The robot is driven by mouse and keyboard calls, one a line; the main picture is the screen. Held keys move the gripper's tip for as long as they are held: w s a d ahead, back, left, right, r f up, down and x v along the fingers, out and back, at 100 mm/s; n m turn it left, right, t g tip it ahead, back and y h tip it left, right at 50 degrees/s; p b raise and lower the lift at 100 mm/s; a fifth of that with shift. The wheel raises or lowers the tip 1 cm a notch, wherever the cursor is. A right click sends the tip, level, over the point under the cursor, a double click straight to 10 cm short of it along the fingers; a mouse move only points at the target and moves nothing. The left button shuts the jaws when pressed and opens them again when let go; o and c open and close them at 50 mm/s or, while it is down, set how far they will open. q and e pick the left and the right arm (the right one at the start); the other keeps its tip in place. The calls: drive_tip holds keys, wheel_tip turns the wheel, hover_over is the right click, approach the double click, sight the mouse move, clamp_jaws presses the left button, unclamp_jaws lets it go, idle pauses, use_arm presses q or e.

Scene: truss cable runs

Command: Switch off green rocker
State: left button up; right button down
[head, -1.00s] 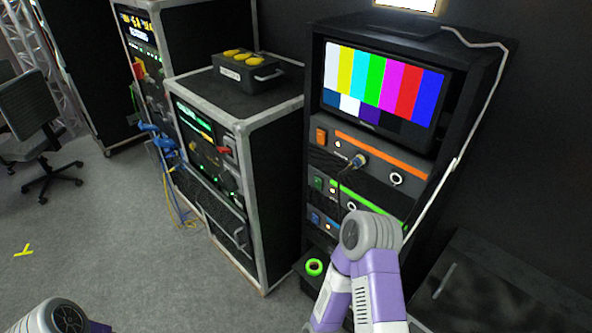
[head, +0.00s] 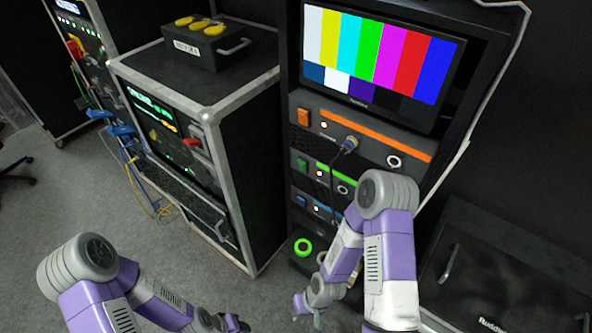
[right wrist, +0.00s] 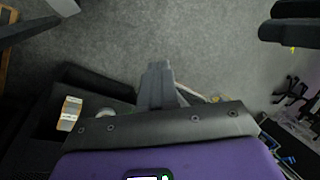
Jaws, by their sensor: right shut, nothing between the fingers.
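The green rocker (head: 302,166) sits at the left end of the middle unit in the rack under the monitor. A small lit lamp (head: 319,173) is just right of it. Which way the rocker is tipped is too small to tell. My right gripper (head: 303,306) is low in front of the rack, below and apart from the rocker. Its closed fingers (right wrist: 158,80) point over the floor in the right wrist view and hold nothing. My left gripper (head: 236,324) is at the bottom edge of the head view, dark and partly cut off.
An orange rocker (head: 303,117) is above and a blue rocker (head: 302,201) below. A cable plug (head: 350,144) hangs its cable past the middle unit. A green tape roll (head: 303,247) lies below the rack units. A road case (head: 245,150) stands to the left.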

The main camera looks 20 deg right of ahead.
drive_tip(key=w+d+r+n+t+h+b, duration=0.15)
drive_tip(key=w+n+h+b, duration=0.3)
drive_tip(key=w+n, duration=0.55)
drive_tip(key=w+d+r+n+h+b, duration=0.25)
drive_tip(key=w+n+h, duration=0.35)
drive_tip(key=w+n, duration=0.45)
drive_tip(key=w+a+r+n+t+h+b, duration=0.1)
drive_tip(key=w+a+r+n+t+h, duration=0.1)
drive_tip(key=r, duration=0.4)
drive_tip(key=w+a+r+n+t+h, duration=0.2)
drive_tip(key=w+r+t, duration=0.1)
drive_tip(key=r, duration=0.4)
drive_tip(key=w+a+r+n+t+h+b, duration=0.1)
drive_tip(key=w+a+r+n+t+h, duration=0.1)
drive_tip(key=r, duration=0.4)
drive_tip(key=shift+w+r+t+b, duration=0.2)
drive_tip(key=shift+w+t+b, duration=0.15)
drive_tip(key=shift+w+t, duration=0.4)
